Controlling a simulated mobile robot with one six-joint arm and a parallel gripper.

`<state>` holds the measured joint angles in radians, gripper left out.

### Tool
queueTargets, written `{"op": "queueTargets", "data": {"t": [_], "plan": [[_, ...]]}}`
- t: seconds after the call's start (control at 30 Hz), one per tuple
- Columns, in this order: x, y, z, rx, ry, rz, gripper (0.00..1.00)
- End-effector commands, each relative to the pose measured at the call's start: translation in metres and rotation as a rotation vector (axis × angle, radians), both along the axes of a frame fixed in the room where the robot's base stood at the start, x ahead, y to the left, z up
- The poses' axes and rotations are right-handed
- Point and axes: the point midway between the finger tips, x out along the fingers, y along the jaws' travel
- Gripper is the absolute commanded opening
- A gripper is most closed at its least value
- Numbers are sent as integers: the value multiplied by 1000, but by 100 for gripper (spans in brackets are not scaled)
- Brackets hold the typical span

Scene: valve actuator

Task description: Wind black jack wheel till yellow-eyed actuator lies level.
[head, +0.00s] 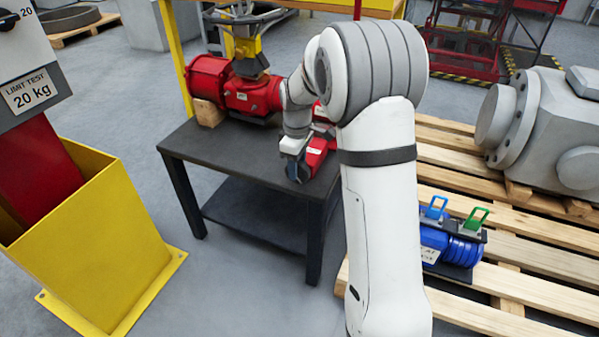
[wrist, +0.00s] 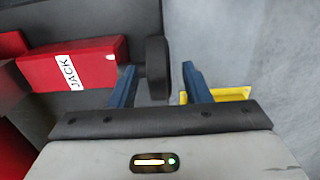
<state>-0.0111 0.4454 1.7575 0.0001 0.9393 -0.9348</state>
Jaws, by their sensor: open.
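The red actuator (head: 252,95) lies on the dark table in the head view, with a yellow eye piece (head: 247,48) on top. Its left end rests over a wooden block (head: 208,113); I cannot tell exactly how far it tilts. The red jack (head: 316,155) lies in front of it, and it shows in the wrist view (wrist: 75,68) with a JACK label. Its black wheel (wrist: 157,70) stands at the jack's right end there. My gripper (wrist: 160,67) is open, its blue fingers on either side of the wheel, nearer the left finger. Contact is unclear.
The dark table (head: 225,150) has bare room at its front left. A yellow bin-like stand (head: 100,240) stands at left. Pallets (head: 520,260) at right carry blue equipment (head: 455,248) and a large grey valve body (head: 555,130).

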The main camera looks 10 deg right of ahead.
Motion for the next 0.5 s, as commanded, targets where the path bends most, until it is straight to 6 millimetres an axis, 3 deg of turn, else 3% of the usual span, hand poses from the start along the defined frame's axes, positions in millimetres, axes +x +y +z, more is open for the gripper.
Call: {"op": "queueTargets", "data": {"t": [0.13,0.43,0.5], "plan": [[0,0,-13,0,0,-1,44],[0,-1,-14,0,0,-2,44],[0,-1,-14,0,0,-2,38]]}}
